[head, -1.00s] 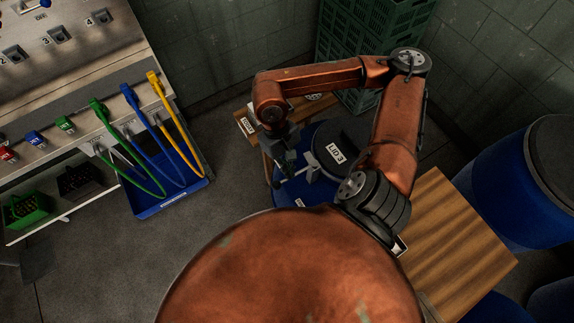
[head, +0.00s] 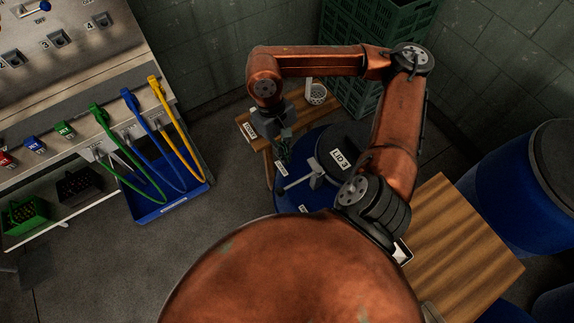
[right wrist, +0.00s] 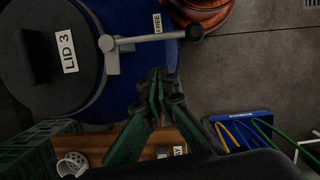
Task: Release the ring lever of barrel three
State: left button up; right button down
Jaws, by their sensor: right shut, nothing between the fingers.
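Barrel three (head: 318,137) is blue, with a dark round lid (head: 352,138) marked LID 3. The grey ring lever (head: 298,181) sticks out from the lid's left side and ends in a round knob. In the right wrist view the lever (right wrist: 150,39) lies just beside a white label reading FREE (right wrist: 157,23). My right gripper (head: 284,150) points down at the barrel's edge, on the crate side of the lever. In the right wrist view my green fingers (right wrist: 158,85) are shut, empty and apart from the lever. My left gripper is not in view.
Green crates (head: 370,50) stand behind the barrel. A low wooden table (head: 254,117) with a white perforated cup (head: 317,94) is beside them. A wooden table (head: 455,240) and a blue barrel (head: 525,190) are at right. A blue trough (head: 165,203) with hoses is at left; floor between is clear.

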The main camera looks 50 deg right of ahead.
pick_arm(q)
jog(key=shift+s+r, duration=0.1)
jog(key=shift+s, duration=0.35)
pick_arm(e)
jog(key=v, duration=0.6)
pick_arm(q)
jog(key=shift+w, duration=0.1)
pick_arm(e)
jog(key=shift+a, duration=0.1)
